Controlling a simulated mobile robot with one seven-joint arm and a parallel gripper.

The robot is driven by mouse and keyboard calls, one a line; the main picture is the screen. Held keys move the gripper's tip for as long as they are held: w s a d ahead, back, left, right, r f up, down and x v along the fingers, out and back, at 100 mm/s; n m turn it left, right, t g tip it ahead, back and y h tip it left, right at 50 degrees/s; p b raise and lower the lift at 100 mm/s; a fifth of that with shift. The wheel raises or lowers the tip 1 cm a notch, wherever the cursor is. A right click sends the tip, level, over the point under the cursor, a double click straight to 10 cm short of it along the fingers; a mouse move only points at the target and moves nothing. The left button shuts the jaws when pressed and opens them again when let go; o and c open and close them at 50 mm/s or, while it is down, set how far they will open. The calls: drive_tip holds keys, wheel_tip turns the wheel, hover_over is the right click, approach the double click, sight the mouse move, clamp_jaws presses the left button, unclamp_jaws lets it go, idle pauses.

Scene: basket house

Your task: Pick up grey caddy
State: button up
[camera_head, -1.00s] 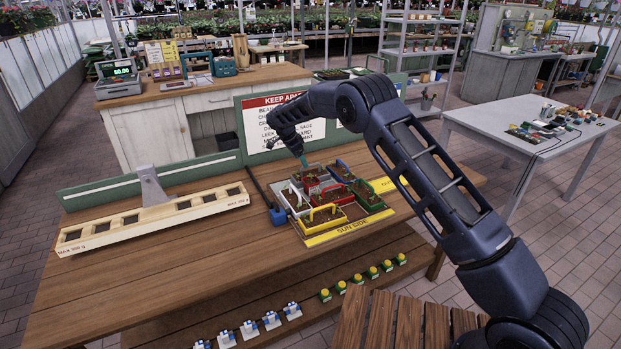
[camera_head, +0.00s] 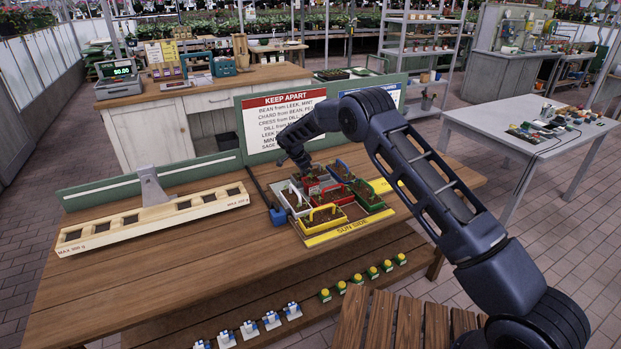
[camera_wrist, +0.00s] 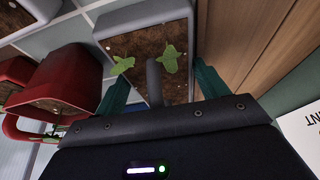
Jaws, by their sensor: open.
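The grey caddy (camera_wrist: 147,21) is a rectangular box of dark soil with green seedlings, seen up close in the wrist view. Its dark grey handle (camera_wrist: 154,82) stands between the two teal fingers of my gripper (camera_wrist: 160,90). The fingers are apart, one on each side of the handle. In the head view my gripper (camera_head: 303,167) is low over the back left of the caddy group, and the grey caddy (camera_head: 315,172) is partly hidden by it. Whether a finger touches the caddy cannot be told.
A red caddy (camera_wrist: 72,75) stands close beside the grey one. White (camera_head: 291,199), yellow (camera_head: 326,221), green (camera_head: 372,201) and blue (camera_head: 341,172) caddies crowd the same tray (camera_head: 352,228). A wooden balance beam (camera_head: 155,219) lies to the left.

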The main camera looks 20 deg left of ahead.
drive_tip(key=c, duration=0.8)
